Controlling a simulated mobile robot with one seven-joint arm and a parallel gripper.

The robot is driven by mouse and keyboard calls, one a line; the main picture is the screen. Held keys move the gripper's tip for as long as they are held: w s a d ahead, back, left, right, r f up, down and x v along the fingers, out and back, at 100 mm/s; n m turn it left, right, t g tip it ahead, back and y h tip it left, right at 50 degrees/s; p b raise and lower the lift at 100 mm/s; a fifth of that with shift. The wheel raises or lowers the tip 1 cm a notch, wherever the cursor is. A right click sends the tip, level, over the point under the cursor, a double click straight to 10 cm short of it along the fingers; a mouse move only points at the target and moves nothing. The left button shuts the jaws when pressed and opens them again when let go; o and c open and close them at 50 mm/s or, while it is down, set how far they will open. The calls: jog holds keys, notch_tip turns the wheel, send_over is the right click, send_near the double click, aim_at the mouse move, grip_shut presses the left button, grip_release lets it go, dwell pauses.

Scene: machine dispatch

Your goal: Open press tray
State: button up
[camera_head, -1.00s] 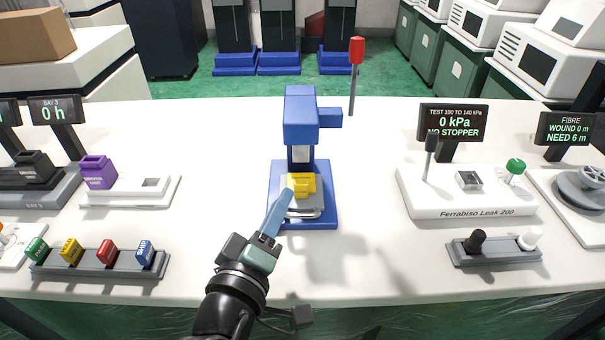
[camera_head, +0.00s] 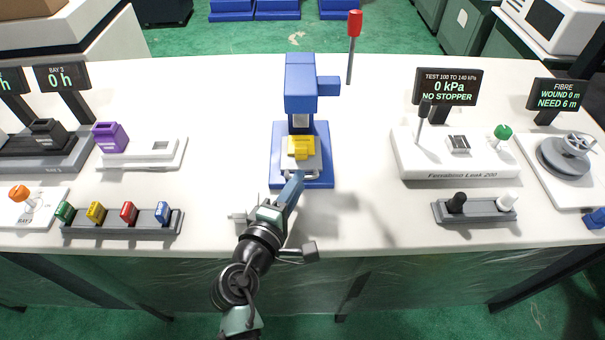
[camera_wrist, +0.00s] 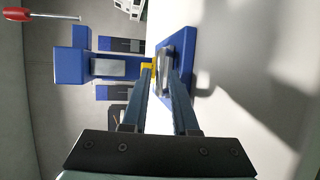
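The blue press (camera_head: 300,95) stands upright in the middle of the table, with a red-knobbed lever (camera_head: 354,25) at its right. Its grey tray (camera_head: 314,164) sits low at the front of the blue base and carries a yellow part (camera_head: 300,146). A thin tray handle (camera_head: 312,176) shows at the tray's front edge, partly hidden by my fingers. My gripper (camera_head: 297,178) is at this handle. In the wrist view my gripper (camera_wrist: 160,72) has its fingers apart, with the tray front near the tips. I cannot tell whether they touch the handle.
A leak tester (camera_head: 430,160) and a rack with a black and a white stopper (camera_head: 475,210) stand at right. A rack of coloured pieces (camera_head: 120,225) and a station with a purple part (camera_head: 110,138) stand at left. The table between them and the press is clear.

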jog(key=shift+x, duration=1.8)
grip_shut()
